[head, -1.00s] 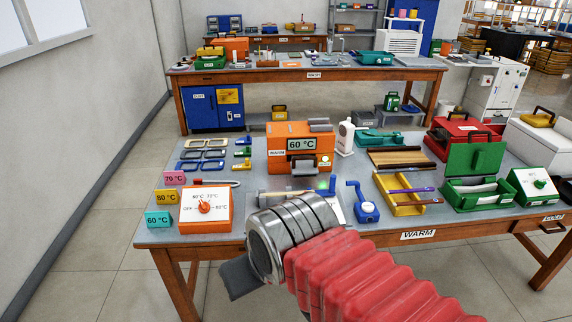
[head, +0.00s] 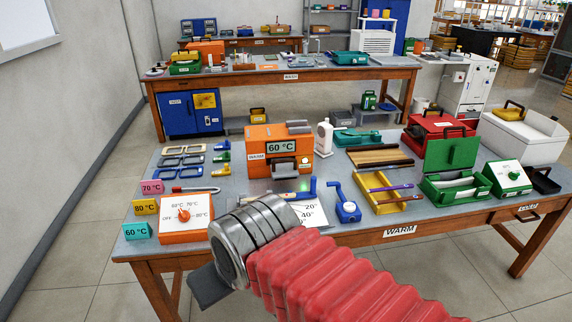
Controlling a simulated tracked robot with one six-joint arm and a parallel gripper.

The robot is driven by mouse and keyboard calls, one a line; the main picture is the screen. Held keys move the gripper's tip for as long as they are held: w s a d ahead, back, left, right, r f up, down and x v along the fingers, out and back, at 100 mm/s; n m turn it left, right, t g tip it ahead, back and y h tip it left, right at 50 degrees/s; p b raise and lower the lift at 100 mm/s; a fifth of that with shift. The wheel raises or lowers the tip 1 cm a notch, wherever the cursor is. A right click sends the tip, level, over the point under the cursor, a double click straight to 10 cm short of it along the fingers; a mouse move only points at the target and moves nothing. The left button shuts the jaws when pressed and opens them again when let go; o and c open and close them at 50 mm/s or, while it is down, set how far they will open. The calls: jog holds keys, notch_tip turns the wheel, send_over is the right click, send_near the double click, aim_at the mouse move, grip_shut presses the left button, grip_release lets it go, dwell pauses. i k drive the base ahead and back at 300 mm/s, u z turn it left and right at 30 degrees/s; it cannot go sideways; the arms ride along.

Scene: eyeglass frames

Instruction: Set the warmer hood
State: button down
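The orange warmer (head: 258,137) stands at the back of the near table, with a "WARM" label and a "60 °C" display (head: 281,147). A green light glows in front of it. A white-topped orange dial box (head: 186,231) sits at the front left, marked OFF, 60, 70 and 80 °C around a red knob (head: 184,215). I cannot read the knob's pointing clearly. Temperature cards stand to its left: pink 70 °C (head: 152,187), yellow 80 °C (head: 145,207), teal 60 °C (head: 137,231). My gripper (head: 208,286) shows only as a dark piece beyond my wrist, before the table's front edge; its fingertips are hidden.
Several eyeglass frames (head: 172,162) lie at the table's left. A blue crank device (head: 347,211) and a yellow tray (head: 387,205) stand right of my arm. A green open box (head: 452,188) and green dial box (head: 508,178) are farther right. A sheet marked 20° and 40° (head: 309,214) is partly hidden.

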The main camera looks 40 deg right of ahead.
aim_at(281, 168)
jog(key=i, duration=0.95)
jog(key=u, duration=0.05)
